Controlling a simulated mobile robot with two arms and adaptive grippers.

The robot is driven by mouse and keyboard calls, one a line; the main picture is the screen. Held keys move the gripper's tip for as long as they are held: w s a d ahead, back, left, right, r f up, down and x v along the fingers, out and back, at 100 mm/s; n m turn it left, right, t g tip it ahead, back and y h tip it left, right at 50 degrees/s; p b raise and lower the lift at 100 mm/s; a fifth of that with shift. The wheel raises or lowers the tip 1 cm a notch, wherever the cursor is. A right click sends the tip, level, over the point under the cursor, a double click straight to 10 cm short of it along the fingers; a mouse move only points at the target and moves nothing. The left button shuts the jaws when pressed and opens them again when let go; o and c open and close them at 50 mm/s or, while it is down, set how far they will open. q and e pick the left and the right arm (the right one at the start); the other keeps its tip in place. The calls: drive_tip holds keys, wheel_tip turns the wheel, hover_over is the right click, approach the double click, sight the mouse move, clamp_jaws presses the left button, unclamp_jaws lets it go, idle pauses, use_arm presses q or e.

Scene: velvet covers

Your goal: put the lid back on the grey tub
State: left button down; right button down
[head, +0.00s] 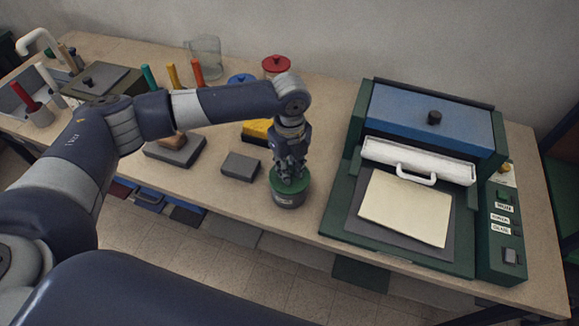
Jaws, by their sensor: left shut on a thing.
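The grey tub (290,201) stands on the wooden table, left of the green press. A green lid (279,186) is at the top of the tub, roughly level and lined up with its rim. I cannot tell whether it is fully seated. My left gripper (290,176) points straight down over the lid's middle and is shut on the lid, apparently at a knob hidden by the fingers. My right gripper is not in view.
The green press (341,215) with a cream sheet (405,208) fills the table's right side. A dark grey block (240,167) lies left of the tub. A red-lidded pot (276,66), a glass jug (204,58) and a yellow block (256,131) stand behind. The table's front edge is close.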

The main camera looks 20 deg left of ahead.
use_arm(q)
drive_tip(key=c, duration=1.4)
unclamp_jaws()
drive_tip(key=shift+o, duration=0.8)
drive_tip(key=o, duration=0.4)
drive_tip(key=shift+c, duration=0.2)
drive_tip(key=shift+r, duration=0.1)
wheel_tip(320, 180, up, 4)
drive_tip(key=p, duration=0.4)
drive_tip(key=shift+f, duration=0.2)
drive_tip(key=shift+r+p, duration=1.65)
drive_tip(key=shift+p, duration=0.3)
